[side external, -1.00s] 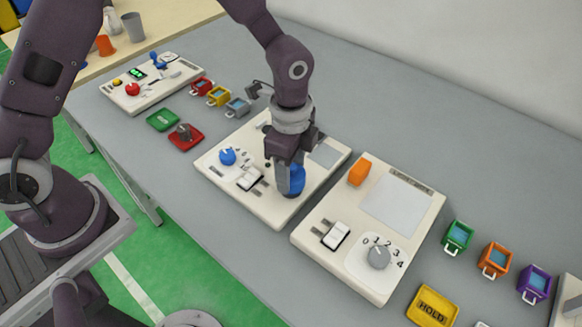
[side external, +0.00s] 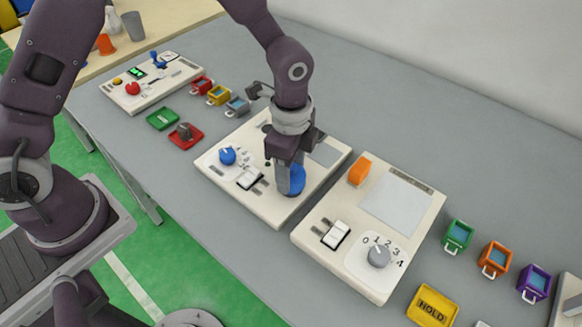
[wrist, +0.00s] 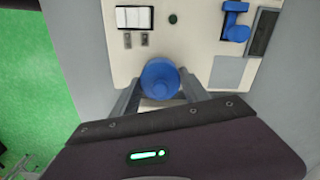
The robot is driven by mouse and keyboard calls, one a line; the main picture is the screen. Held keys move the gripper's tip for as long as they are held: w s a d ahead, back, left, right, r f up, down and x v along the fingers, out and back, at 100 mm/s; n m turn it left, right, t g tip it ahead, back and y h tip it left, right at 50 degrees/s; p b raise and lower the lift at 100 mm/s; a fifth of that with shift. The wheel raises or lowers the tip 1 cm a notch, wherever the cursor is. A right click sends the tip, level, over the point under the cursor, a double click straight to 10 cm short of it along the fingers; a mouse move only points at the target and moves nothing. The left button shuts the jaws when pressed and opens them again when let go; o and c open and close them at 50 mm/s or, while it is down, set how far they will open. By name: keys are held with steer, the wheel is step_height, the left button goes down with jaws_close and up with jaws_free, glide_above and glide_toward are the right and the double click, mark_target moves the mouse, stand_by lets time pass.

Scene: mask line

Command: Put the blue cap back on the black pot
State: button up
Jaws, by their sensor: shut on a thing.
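A blue round cap (wrist: 160,77) sits between the fingertips of my gripper (wrist: 158,98) in the wrist view. In the side external view the blue cap (side external: 297,181) shows partly behind the fingers of my gripper (side external: 291,187), which points down. My gripper is shut on the cap, low over the right front part of a cream panel (side external: 275,217). I cannot make out the black pot for certain; whatever lies under the cap is hidden, and I cannot tell whether the cap touches it.
The panel carries a white switch (side external: 250,178), a blue knob (side external: 228,156), a blue lever (wrist: 236,30) and a grey pad (wrist: 233,71). Another panel (side external: 405,194) with an orange block (side external: 360,171) stands close on the right. Grey table is bare behind.

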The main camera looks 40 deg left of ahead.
steer(key=o, duration=1.9)
steer(key=shift+r, duration=0.1)
steer(key=shift+r, duration=3.45)
steer(key=shift+c, duration=0.5)
jaws_close()
